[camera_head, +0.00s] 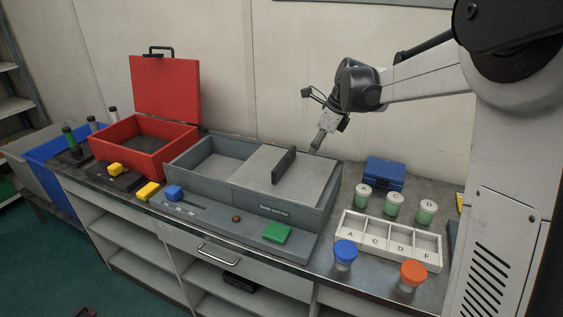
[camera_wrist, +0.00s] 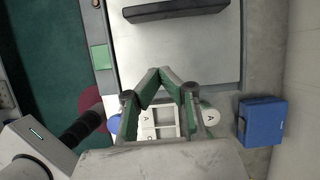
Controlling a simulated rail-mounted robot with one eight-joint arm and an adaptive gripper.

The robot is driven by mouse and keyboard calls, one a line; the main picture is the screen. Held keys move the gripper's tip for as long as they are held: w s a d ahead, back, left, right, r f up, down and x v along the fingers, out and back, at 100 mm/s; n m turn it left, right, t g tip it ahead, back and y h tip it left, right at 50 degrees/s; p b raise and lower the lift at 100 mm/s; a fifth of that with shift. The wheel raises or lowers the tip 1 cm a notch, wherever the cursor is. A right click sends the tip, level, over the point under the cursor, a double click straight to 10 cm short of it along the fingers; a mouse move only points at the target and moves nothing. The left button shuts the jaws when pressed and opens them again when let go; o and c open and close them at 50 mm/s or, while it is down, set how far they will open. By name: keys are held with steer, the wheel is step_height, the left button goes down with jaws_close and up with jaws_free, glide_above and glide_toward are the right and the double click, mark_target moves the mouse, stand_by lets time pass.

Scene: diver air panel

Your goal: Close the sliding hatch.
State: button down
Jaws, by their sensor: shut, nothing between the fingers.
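The grey box (camera_head: 330,207) on the bench has a light grey sliding hatch (camera_head: 255,172) covering its right part. Its left part is open and shows a bare floor (camera_head: 215,166). A dark upright bar handle (camera_head: 284,166) stands on the hatch; it also shows at the top of the wrist view (camera_wrist: 175,10). My gripper (camera_head: 316,148) points down near the right rear of the hatch, to the right of the handle and apart from it. In the wrist view my gripper (camera_wrist: 165,73) has its green fingertips together and empty, with the hatch (camera_wrist: 190,52) beyond them.
A red box (camera_head: 137,146) with its lid up stands left of the grey box. A small blue case (camera_head: 384,173), several lidded jars and a white lettered tray (camera_head: 385,262) stand on the right. A green block (camera_head: 277,233) lies in front. The wall is close behind.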

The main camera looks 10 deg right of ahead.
glide_toward(284, 176)
steer(key=f, duration=0.1)
steer(key=d+f, duration=0.1)
steer(key=f, duration=0.1)
steer(key=s+f+p, duration=0.1)
steer(key=f, duration=0.1)
steer(key=shift+d, duration=0.4)
steer(key=w+a, duration=0.2)
steer(key=shift+a+p, duration=0.3)
steer(key=shift+w+a+f, duration=0.1)
steer(key=shift+w+a, duration=0.1)
steer(key=shift+a, duration=0.1)
